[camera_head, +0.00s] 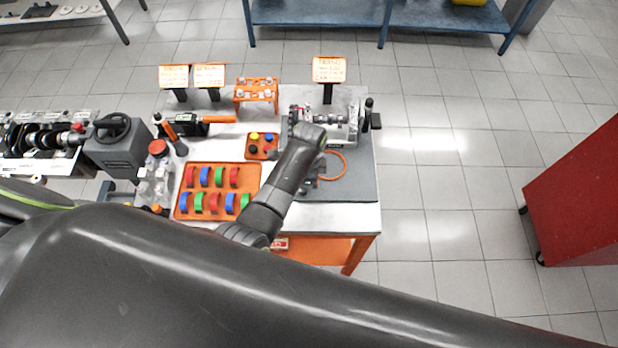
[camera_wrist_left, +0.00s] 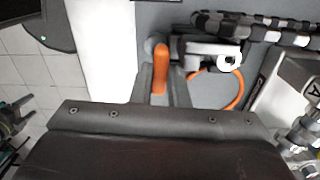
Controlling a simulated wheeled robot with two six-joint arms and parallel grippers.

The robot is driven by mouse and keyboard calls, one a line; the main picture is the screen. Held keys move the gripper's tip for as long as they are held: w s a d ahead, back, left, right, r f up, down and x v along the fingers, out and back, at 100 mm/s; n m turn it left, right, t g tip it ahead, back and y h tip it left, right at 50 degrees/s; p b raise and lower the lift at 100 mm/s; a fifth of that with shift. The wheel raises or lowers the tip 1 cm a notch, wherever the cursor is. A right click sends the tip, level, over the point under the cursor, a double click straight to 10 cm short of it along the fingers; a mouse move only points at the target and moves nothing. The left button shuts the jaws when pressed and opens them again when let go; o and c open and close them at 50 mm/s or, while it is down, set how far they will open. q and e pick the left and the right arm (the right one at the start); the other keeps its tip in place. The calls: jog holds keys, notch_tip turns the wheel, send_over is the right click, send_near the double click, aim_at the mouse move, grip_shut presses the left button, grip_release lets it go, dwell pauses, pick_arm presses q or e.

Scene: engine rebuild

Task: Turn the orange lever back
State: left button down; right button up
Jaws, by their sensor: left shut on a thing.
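In the left wrist view the orange lever (camera_wrist_left: 161,66) stands upright on the picture, beside a grey and white metal fitting (camera_wrist_left: 215,55). My left gripper (camera_wrist_left: 160,84) is shut on this lever, one finger on each side of it. In the head view my left arm reaches over the table to the grey mat. Its forearm covers the lever, and I cannot make out the left fingertips there. My right gripper is in neither view.
An orange ring (camera_head: 343,165) lies on the grey mat (camera_head: 352,188). A metal fixture (camera_head: 338,128) with a shaft stands behind. An orange tray (camera_head: 183,212) of coloured arched pieces is left of my forearm. A red cabinet (camera_head: 580,195) stands at right, with free floor between.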

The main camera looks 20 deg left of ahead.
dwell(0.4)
pick_arm(q)
jog(key=c, duration=1.4)
grip_release()
